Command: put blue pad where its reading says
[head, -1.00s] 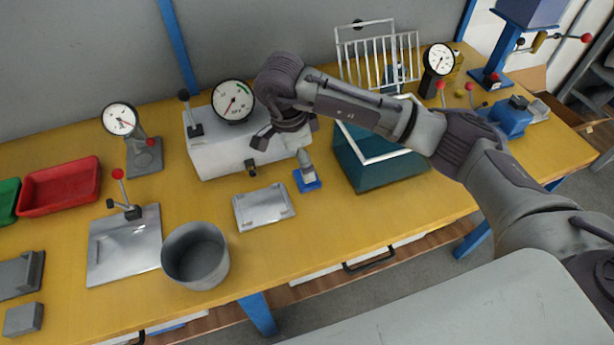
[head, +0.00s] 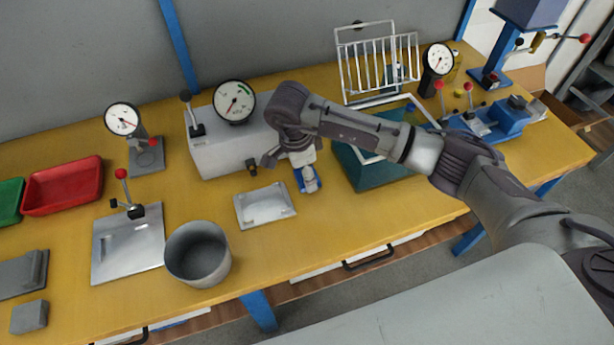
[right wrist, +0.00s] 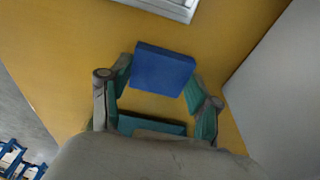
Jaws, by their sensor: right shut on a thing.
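The blue pad (right wrist: 163,70) sits between the fingertips of my right gripper (right wrist: 160,85) in the right wrist view. In the head view, my right gripper (head: 307,172) is shut on the blue pad (head: 301,181), partly covering it, just right of the grey gauge box. I cannot tell the gap to the bench. The grey box's dial (head: 234,102) has a green sector at upper right, and its needle points lower left. Other dials stand at the left (head: 121,120) and far right (head: 438,60); their figures are too small to read. My left gripper is not in view.
A red tray (head: 63,211) and a green tray (head: 9,214) are at left. A grey cup (head: 198,280), clamp plate (head: 102,265) and small metal plate (head: 265,219) stand in front. A teal tank (head: 373,178) and wire rack (head: 345,60) are right.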

